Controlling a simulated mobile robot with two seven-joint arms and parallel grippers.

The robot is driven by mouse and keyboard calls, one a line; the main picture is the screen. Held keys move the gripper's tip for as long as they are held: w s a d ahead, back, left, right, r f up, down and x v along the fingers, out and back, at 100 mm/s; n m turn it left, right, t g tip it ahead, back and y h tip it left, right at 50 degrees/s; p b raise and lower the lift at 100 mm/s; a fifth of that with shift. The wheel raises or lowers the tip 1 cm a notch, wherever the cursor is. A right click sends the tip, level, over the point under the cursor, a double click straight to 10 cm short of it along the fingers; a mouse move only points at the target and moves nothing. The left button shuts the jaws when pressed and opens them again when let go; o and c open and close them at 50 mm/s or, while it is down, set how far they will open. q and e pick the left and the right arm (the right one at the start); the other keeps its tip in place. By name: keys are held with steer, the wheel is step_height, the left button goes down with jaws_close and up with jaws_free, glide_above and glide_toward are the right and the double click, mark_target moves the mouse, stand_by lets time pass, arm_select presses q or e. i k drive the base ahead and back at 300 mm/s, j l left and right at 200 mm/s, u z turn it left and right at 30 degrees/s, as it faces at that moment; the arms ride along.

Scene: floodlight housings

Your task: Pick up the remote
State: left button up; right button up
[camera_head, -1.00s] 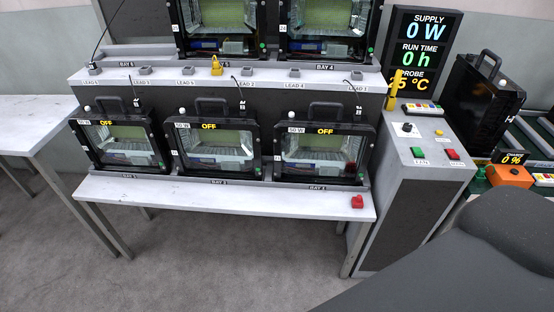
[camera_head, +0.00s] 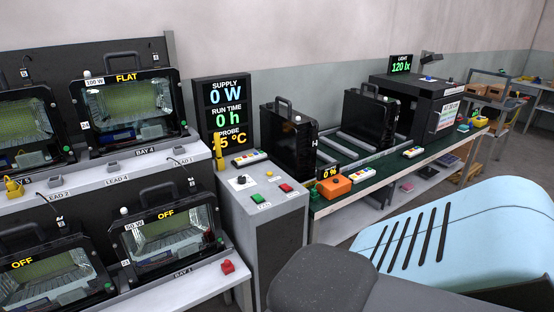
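Several small white bars with coloured buttons look like remotes, and I cannot tell which one the task means. One white button bar (camera_head: 249,157) lies at the back of the grey control console. A second white button bar (camera_head: 364,175) lies on the green bench beside an orange box. A third white button bar (camera_head: 412,152) lies further right on the bench's front edge. Neither gripper shows; only arm or body parts of mine fill the lower right.
The grey console (camera_head: 270,212) carries green and red buttons. An orange box (camera_head: 336,187) and black floodlight housings (camera_head: 289,138) stand on the green bench (camera_head: 385,163). Racked floodlights (camera_head: 165,235) fill the left. A red clip-like piece (camera_head: 227,267) sits on the white shelf.

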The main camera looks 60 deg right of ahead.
mark_target(239, 161)
steer(key=z, duration=1.6)
steer(key=u, duration=2.2)
steer(key=z, duration=2.2)
